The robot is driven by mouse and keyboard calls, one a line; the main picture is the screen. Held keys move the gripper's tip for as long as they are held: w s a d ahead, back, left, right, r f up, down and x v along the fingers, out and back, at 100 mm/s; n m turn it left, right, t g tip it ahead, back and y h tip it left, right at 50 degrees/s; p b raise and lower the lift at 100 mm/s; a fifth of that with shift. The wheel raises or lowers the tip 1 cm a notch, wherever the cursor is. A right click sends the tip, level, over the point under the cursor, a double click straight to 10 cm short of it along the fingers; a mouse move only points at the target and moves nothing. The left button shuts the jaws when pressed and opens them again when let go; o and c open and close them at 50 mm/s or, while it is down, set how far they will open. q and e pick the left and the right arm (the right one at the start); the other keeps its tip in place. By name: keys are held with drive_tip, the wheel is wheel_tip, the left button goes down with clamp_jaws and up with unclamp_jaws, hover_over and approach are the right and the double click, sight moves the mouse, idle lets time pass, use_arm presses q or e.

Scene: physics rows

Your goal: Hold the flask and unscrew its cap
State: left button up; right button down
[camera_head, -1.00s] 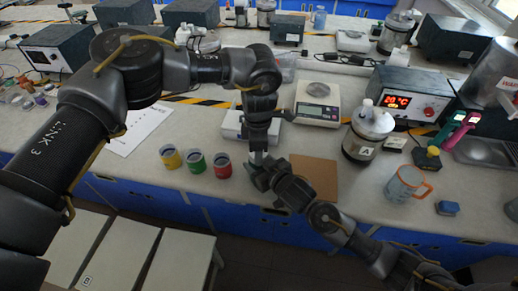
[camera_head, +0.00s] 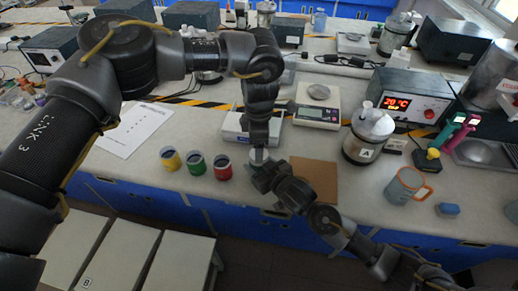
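A small pale piece (camera_head: 258,156), seemingly the flask, shows between my two grippers near the front edge of the bench. Most of it is hidden by the grippers, and I cannot make out the cap. My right gripper (camera_head: 262,171) reaches in from the lower right, and its dark jaws appear closed around the flask. My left gripper (camera_head: 257,146) points straight down from above, at the flask's top. Its fingertips are too small and dark to tell open from shut.
Yellow (camera_head: 171,158), green (camera_head: 196,162) and red (camera_head: 222,166) jars stand just left. A brown mat (camera_head: 316,178) lies right, with a vessel marked A (camera_head: 367,137) and a mug (camera_head: 407,186) beyond. Two scales (camera_head: 317,106) stand behind. The bench edge is close in front.

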sight(259, 168)
use_arm(q)
drive_tip(key=shift+r, duration=0.45)
drive_tip(key=shift+c, duration=0.4)
drive_tip(key=shift+m+t, duration=0.5)
drive_tip(key=shift+m, duration=0.1)
drive_tip(key=w+r, duration=0.1)
drive_tip(key=w+a+r, duration=0.1)
drive_tip(key=r, duration=0.1)
drive_tip(key=shift+r, duration=0.25)
drive_tip(key=shift+r+m, duration=0.3)
drive_tip(key=shift+m, duration=0.7)
drive_tip(key=m, duration=0.1)
drive_tip(key=s, duration=0.1)
drive_tip(key=m, duration=0.1)
drive_tip(key=shift+s+d+f+m+g, duration=0.3)
drive_tip(key=shift+s+d+f+m, duration=0.1)
drive_tip(key=shift+s+d+m, duration=0.05)
drive_tip(key=shift+m, duration=0.35)
drive_tip(key=shift+f, duration=4)
